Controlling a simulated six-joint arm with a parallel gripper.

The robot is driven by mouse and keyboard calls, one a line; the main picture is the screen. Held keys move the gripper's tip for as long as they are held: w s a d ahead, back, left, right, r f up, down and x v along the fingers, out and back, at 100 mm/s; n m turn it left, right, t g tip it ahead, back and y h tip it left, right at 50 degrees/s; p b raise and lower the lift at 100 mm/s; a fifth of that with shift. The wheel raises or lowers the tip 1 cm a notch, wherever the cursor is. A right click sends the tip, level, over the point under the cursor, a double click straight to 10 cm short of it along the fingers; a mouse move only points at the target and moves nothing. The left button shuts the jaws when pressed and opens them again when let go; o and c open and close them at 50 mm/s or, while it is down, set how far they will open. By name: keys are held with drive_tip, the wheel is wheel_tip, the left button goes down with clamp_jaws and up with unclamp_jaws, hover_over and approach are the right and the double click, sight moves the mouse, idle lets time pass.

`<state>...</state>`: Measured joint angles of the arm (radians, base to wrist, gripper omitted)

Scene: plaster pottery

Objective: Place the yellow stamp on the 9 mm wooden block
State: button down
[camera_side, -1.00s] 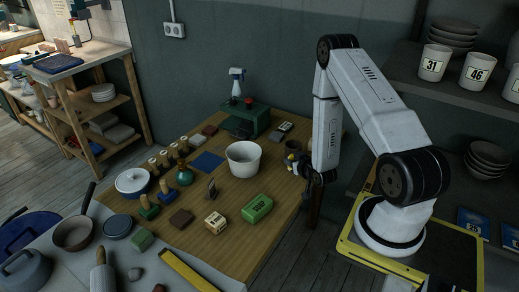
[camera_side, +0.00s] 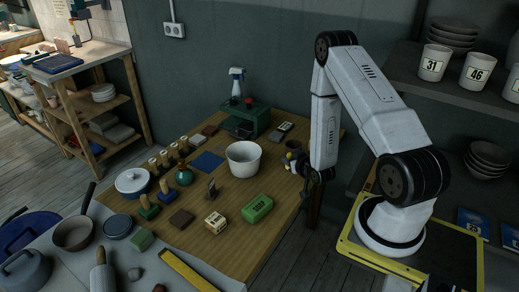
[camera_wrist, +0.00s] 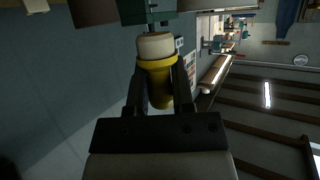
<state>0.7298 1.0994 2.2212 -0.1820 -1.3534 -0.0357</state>
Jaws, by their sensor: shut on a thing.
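My gripper (camera_side: 303,167) is at the right edge of the wooden table, above its surface, beside the dark cup. In the wrist view my gripper (camera_wrist: 160,92) is shut on the yellow stamp (camera_wrist: 158,64), which has a pale rounded end pointing away from my fingers. In the side view the yellow stamp (camera_side: 291,156) is small and partly hidden by the gripper. A pale wooden block (camera_side: 216,222) with dark marks lies near the table's front, left of a green block (camera_side: 257,208). Its marking is too small to read, so I cannot tell whether it is the 9 mm one.
A white pot (camera_side: 243,159) stands mid-table, left of my gripper. Several wooden-handled stamps (camera_side: 165,160) stand in a row at the left. A green box (camera_side: 249,118) with a spray bottle is at the back. Bare wood lies between the pot and the green block.

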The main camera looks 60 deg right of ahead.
drive_tip(key=w+a+r+n+t+y, duration=0.1)
drive_tip(key=w+a+n+y, duration=0.2)
drive_tip(key=w+a, duration=0.7)
drive_tip(key=r+n+t+y, duration=0.1)
drive_tip(key=n+y, duration=0.2)
drive_tip(key=y, duration=0.1)
hover_over(215, 219)
drive_tip(key=shift+r, duration=0.1)
drive_tip(key=shift+f, duration=2.2)
drive_tip(key=shift+f, duration=0.1)
drive_tip(key=shift+f, duration=1.7)
drive_tip(key=shift+f, duration=0.1)
